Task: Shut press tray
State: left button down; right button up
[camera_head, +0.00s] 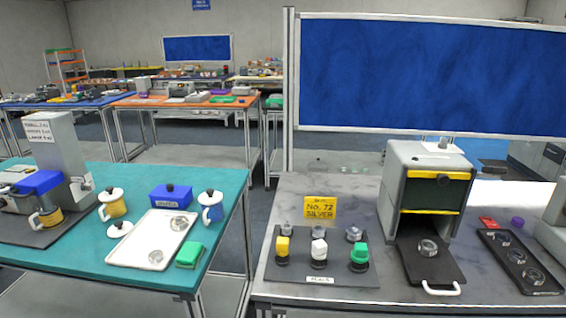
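The press (427,165) is a grey box machine standing on the grey table at the right. Its front has a dark opening edged in yellow at the top and bottom. The press tray (422,254) is a dark plate that extends out of the lower front toward me. Neither of my grippers shows in the head view.
A dark mat (300,276) with several colored-top stamps is left of the tray. A black tray (512,268) with round metal pieces is to its right. A yellow sign (320,208) stands behind the stamps. A teal table (232,190) with mugs is further left, across a gap.

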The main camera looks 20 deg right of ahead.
aim_at(441, 268)
jog(key=z, duration=1.85)
